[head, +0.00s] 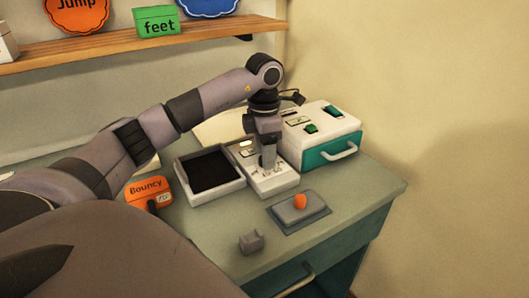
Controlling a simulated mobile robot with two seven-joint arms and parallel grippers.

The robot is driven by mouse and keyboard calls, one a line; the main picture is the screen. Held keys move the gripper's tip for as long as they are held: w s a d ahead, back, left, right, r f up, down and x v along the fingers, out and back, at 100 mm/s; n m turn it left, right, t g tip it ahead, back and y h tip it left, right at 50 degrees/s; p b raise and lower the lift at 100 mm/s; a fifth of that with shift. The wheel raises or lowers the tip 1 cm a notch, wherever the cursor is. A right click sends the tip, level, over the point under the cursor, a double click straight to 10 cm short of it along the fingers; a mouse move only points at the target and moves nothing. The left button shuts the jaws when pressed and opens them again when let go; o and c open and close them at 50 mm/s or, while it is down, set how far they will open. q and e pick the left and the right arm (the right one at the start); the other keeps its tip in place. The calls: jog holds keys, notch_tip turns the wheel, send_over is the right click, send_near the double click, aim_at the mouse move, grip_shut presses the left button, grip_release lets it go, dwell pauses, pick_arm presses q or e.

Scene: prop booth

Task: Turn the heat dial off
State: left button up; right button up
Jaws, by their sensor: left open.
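A small white control panel (275,184) sits on the green-grey cabinet top, with small dark marks on its face and a pale label near its back edge. My left gripper (268,165) points down onto the middle of this panel, with its jaws open at or just above the surface. The heat dial cannot be made out clearly; the gripper covers the middle of the panel, and the marks are too small to read. I cannot tell whether the fingers touch anything. My right gripper is out of view.
A white and teal box (330,153) with green switches and a handle stands right of the gripper. A black-bottomed tray (237,183) is to its left. An orange knob-like piece (300,202) on a grey pad, a grey block (251,242) and an orange "Bouncy" box (146,189) are nearer.

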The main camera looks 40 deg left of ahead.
pick_arm(q)
jog(key=shift+f, duration=0.45)
jog(key=c, duration=1.1)
jog(key=shift+o, duration=0.2)
